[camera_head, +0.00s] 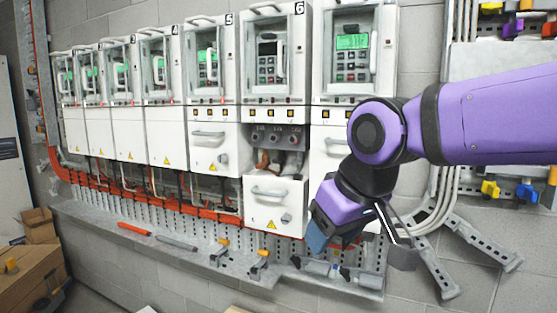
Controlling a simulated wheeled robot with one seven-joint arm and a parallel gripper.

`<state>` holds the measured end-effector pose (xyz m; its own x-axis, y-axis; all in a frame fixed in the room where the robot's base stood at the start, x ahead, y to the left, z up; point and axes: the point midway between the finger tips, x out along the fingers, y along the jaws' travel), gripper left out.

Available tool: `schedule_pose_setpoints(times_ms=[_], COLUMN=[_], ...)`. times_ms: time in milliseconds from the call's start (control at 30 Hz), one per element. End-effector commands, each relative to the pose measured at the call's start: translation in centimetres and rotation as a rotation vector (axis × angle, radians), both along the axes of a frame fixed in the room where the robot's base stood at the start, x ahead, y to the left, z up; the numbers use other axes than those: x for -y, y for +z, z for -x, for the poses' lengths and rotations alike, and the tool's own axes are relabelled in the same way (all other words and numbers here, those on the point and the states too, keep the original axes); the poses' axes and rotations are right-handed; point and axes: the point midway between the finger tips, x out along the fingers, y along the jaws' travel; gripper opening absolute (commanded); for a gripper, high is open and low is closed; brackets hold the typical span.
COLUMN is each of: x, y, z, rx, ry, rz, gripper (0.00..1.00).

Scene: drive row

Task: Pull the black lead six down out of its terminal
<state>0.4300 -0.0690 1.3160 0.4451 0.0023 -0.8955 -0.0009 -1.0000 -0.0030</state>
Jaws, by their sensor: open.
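Drive six (268,60) carries the number 6 at its top right. Its lower cover (274,203) sits low, so the grey terminal block (275,137) shows above it. Short leads hang from the terminals: a brown one at left, a dark one (276,160) in the middle that looks black, and a grey one at right. Their lower ends are hidden behind the cover. My gripper (358,248) is open and empty, pointing down in front of the wall shelf, right of and below the leads. It touches none of them.
More white drives stand in a row to the left, and one stands right of drive six, partly behind my arm. A perforated metal shelf (210,262) with clamps and tools runs below. Cardboard boxes (30,265) sit at lower left. Grey cables run down at right.

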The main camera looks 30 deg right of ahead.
Motion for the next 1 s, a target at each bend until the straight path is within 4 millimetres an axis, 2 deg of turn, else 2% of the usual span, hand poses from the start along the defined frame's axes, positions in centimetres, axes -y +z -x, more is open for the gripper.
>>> schedule_pose_setpoints(times_ms=[433,500,633,767,1000], x=[0.0,0.0,0.6,2.5,7.1], y=[0.0,0.0,-0.1,-0.3,-0.3], z=[0.0,0.0,-0.6,-2.3,-7.8], rx=[0.000,-0.001,-0.028,-0.106,-0.325], ry=[0.000,0.000,0.036,0.141,0.437], rz=[0.000,0.001,0.051,0.205,0.624], gripper=[0.57,0.49,0.49,0.49,0.49])
